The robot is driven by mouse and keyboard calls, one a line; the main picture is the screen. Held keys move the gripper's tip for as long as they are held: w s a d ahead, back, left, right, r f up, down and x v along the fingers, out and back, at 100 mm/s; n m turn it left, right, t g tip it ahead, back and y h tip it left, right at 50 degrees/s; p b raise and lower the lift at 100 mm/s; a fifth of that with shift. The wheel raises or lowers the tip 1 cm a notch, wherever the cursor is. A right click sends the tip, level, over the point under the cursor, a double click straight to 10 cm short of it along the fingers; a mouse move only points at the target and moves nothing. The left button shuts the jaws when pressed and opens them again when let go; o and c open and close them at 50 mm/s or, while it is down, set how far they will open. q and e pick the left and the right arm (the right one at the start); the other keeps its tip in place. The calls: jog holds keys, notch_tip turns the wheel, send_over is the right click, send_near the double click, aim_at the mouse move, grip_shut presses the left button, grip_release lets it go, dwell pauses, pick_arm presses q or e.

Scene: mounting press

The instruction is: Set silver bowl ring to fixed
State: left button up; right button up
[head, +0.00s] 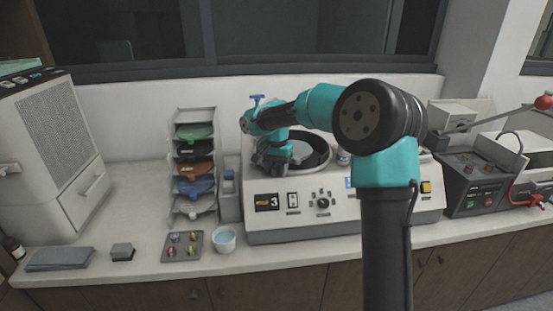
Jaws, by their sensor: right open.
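A white benchtop machine (255,222) stands in the middle of the counter with a round bowl (312,152) set in its top. The bowl has a grey disc inside and a dark rim; its silver ring cannot be clearly made out, and its setting cannot be read. My right gripper (273,164) is at the left side of the bowl, low over the machine top. It is open, and I see nothing held in it. My right arm hides the right part of the machine top. My left gripper is not in view.
The machine's front has a display (267,202) showing 3, a black knob (323,203) and a yellow switch (426,187). A rack of coloured discs (194,165), a small tray (182,246) and a cup (224,240) stand left. A lever press (483,180) stands right.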

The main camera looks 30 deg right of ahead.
aim_at(276, 167)
notch_tip(276, 167, up, 17)
jog(key=shift+r, duration=0.2)
dwell(0.4)
dwell(0.3)
